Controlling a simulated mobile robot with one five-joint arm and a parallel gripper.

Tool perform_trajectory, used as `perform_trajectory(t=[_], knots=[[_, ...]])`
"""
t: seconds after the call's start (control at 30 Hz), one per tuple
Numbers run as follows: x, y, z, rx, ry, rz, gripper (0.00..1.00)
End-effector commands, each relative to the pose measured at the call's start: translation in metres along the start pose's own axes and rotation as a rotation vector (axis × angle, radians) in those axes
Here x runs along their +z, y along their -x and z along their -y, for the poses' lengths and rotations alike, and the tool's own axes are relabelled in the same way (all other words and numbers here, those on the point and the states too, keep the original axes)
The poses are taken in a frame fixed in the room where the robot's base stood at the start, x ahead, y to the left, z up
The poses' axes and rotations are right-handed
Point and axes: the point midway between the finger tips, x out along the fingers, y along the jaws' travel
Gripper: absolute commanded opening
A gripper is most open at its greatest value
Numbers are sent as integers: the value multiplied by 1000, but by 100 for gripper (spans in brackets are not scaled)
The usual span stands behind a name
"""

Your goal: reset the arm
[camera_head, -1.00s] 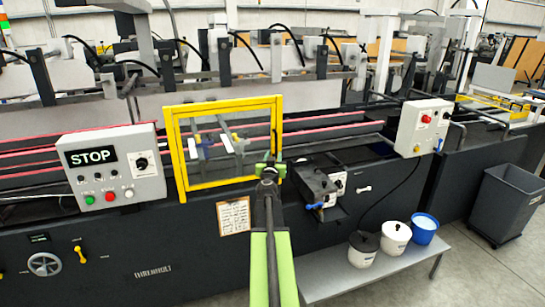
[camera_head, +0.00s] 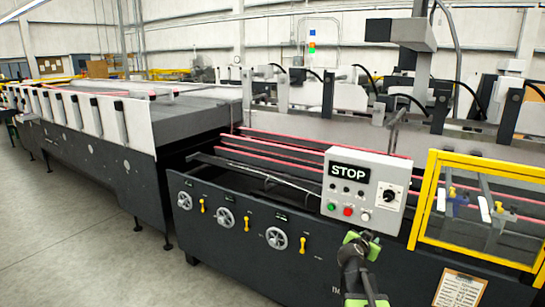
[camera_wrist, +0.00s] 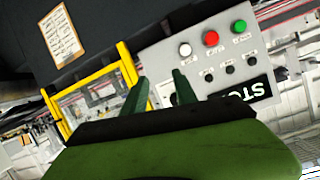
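My arm reaches up from the lower right of the head view. My gripper (camera_head: 362,241), with green fingers, is just below the grey control box (camera_head: 365,190) in that picture. In the wrist view my gripper's two fingers (camera_wrist: 158,88) stand apart with nothing between them. The control box also shows in the wrist view (camera_wrist: 205,50), upside down, beyond the fingertips. It carries a STOP display, a black knob and green, red and white buttons. I cannot tell the exact gap between fingers and box.
A yellow-framed guard (camera_head: 425,200) stands right of the box, with a clipboard sheet (camera_head: 460,288) below it. The dark machine front (camera_head: 240,255) has handwheels and yellow levers. A long conveyor section (camera_head: 125,165) extends left. Grey floor (camera_head: 60,240) is open at lower left.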

Motion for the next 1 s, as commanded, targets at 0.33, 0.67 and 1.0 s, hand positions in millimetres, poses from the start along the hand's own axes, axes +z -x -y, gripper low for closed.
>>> perform_trajectory(t=[0.33,0.67,1.0], knots=[[227,177,21,-61,424,899,34],[263,245,2,-301,778,1219,34],[262,244,2,-299,776,1215,34]])
